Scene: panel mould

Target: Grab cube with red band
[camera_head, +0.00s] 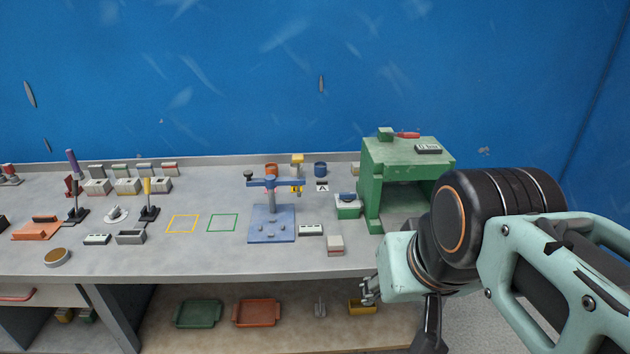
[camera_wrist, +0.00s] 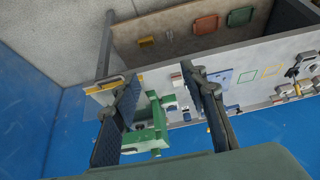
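A small pale cube with a reddish band (camera_head: 335,245) sits near the front edge of the workbench, left of my arm. In the wrist view a small pinkish block (camera_wrist: 176,78) shows between the fingers, close to the right one; it appears to be this cube. My gripper (camera_wrist: 160,76) is open, with its two dark fingers wide apart and nothing held. The cube lies beyond the fingertips, apart from them. In the head view my arm covers the front right of the bench and the fingers are hard to make out.
A green open-fronted housing (camera_head: 372,190) stands right of the cube. A blue stand (camera_head: 271,236), a white label block (camera_head: 311,230) and a green-white box (camera_head: 348,208) are near it. Green (camera_head: 198,314) and orange (camera_head: 256,313) trays lie on the lower shelf.

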